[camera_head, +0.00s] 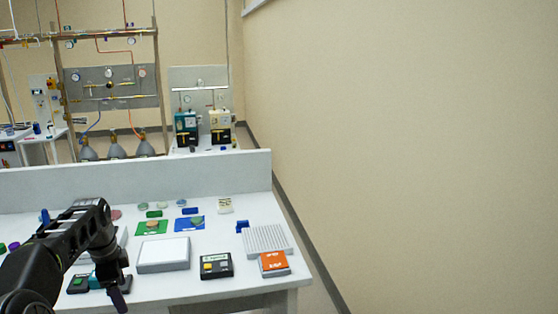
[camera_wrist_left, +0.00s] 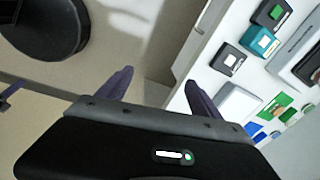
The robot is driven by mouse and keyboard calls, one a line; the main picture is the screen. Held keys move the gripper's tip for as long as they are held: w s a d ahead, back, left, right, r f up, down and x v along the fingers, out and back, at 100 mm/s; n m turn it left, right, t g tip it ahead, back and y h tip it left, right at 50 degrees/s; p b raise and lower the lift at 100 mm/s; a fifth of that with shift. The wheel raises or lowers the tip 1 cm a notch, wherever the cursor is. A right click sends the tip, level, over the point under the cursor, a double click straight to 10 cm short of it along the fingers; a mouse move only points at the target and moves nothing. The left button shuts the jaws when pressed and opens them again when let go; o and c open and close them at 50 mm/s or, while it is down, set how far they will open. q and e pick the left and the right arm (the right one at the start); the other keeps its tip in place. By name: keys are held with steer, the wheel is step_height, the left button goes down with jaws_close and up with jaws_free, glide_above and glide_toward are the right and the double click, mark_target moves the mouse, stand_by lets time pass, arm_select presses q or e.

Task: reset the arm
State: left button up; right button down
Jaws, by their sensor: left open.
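My left arm comes in from the left in the head view, bent over the front left of the white table (camera_head: 215,286). My left gripper (camera_head: 120,300) points down at the table's front edge. In the left wrist view its two purple-grey fingers (camera_wrist_left: 158,92) stand wide apart with nothing between them. Beyond them lie the floor and the table's edge. My right gripper is not in either view.
On the table are a light grey flat box (camera_head: 163,254), a black box with buttons (camera_head: 216,266), an orange box (camera_head: 273,263), a ribbed grey plate (camera_head: 267,240), and green (camera_head: 152,227) and blue (camera_head: 189,223) mats. A low partition (camera_head: 200,175) stands behind.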

arm_select(q)
steer(key=w+d+f+n+t+h, duration=0.1)
steer(key=w+d+f+n+t, duration=0.25)
steer(key=d+f+n, duration=0.6)
steer(key=s+d+f+n+h, duration=0.1)
steer(key=s+d+f, duration=0.3)
steer(key=d+f, duration=0.4)
steer(key=s+d+f+n+h, duration=0.1)
steer(key=s+d+f, duration=0.3)
steer(key=f, duration=0.6)
steer(key=s+d+f+g, duration=0.1)
steer(key=s+d+f, duration=0.2)
steer(key=s, duration=0.6)
steer(key=s+d+f+n+g+b, duration=0.1)
steer(key=s+d+f+g, duration=0.1)
steer(key=s+d, duration=0.6)
steer(key=s+d+f+n+g+h+b, duration=0.1)
steer(key=s+d+f, duration=0.3)
steer(key=s, duration=0.7)
steer(key=shift+s+d, duration=0.25)
steer(key=shift+d, duration=0.5)
steer(key=shift+g, duration=0.25)
